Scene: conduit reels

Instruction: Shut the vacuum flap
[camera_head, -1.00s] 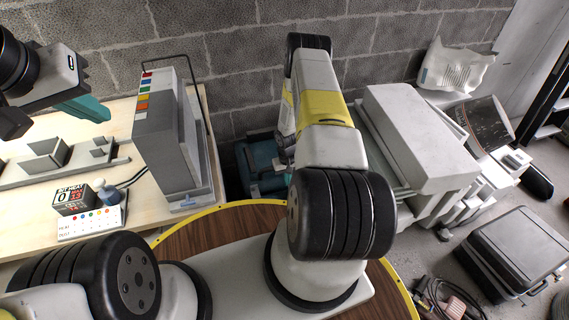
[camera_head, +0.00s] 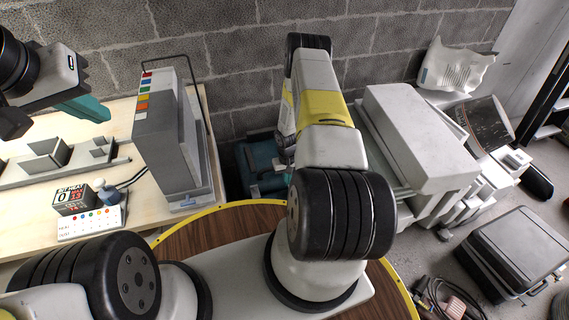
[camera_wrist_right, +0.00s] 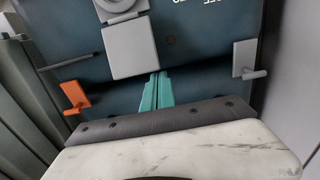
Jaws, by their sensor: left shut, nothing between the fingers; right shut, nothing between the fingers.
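The vacuum is a dark teal machine (camera_head: 262,165) on the floor by the wall, partly hidden behind my right arm in the head view. In the right wrist view its dark panel (camera_wrist_right: 205,90) fills the middle. A grey square plate (camera_wrist_right: 134,50), which looks like the flap, hangs below a grey round ring (camera_wrist_right: 118,5) cut off by the top edge. My right gripper (camera_wrist_right: 157,76) has its teal fingers shut and empty, just below the plate's lower edge; I cannot tell whether they touch. My left gripper (camera_head: 88,108) is shut and empty above the bench at the left.
On the panel are an orange lever (camera_wrist_right: 75,95) and a grey lever (camera_wrist_right: 247,62). A grey upright unit (camera_head: 165,140) stands on the wooden bench (camera_head: 30,225), left of the vacuum. A large white machine (camera_head: 425,145) stands to the right. A dark case (camera_head: 515,245) lies on the floor.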

